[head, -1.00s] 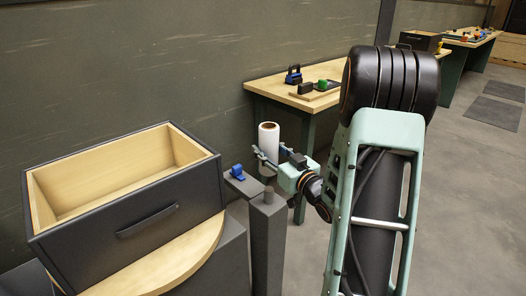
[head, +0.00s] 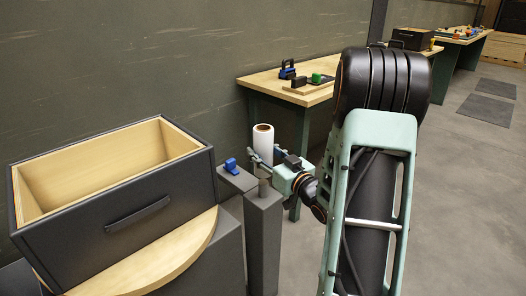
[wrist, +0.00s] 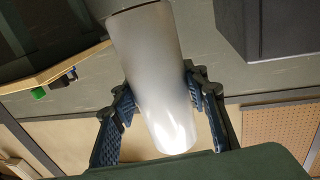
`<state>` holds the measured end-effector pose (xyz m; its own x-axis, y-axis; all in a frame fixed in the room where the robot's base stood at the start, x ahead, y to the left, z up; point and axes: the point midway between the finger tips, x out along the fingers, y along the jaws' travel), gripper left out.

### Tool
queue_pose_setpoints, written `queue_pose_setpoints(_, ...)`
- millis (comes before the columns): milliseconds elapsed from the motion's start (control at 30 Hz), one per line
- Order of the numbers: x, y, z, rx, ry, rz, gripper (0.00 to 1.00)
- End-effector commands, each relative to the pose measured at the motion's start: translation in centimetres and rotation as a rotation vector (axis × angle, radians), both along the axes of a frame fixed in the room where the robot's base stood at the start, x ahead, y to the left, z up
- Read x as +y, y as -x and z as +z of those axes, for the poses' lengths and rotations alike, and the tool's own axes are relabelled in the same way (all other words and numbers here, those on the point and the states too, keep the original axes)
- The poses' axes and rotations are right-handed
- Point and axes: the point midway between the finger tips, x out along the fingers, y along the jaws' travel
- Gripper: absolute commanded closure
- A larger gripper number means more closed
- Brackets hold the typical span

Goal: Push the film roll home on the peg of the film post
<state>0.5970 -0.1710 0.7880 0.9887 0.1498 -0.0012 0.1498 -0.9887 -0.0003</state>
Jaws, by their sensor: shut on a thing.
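The white film roll (head: 263,146) is upright, with a dark core opening at its top. My gripper (head: 264,160) is shut on it; one finger shows across its front in the head view. In the wrist view the roll (wrist: 155,75) lies between the two blue-padded fingers (wrist: 165,112). A grey post (head: 263,235), which looks like the film post, stands just below the roll in the head view. A short peg-like stub (head: 263,187) shows on its top. The roll's lower end is partly hidden, so I cannot tell whether it is around a peg.
A dark open drawer box (head: 120,190) sits on a round wooden top (head: 150,262) at left. A blue clip-like piece (head: 230,164) is on a grey ledge beside the post. A wooden table (head: 262,85) with small items stands behind. Open floor (head: 460,200) lies at right.

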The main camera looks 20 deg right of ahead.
Motion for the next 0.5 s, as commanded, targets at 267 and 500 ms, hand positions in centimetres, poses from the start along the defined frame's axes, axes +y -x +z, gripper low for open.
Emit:
queue_pose_setpoints(267, 0.0, 0.0, -2.1, -0.002, 0.001, 0.0, 0.89)
queue_pose_setpoints(500, 0.0, 0.0, -2.1, -0.002, 0.001, 0.0, 0.89)
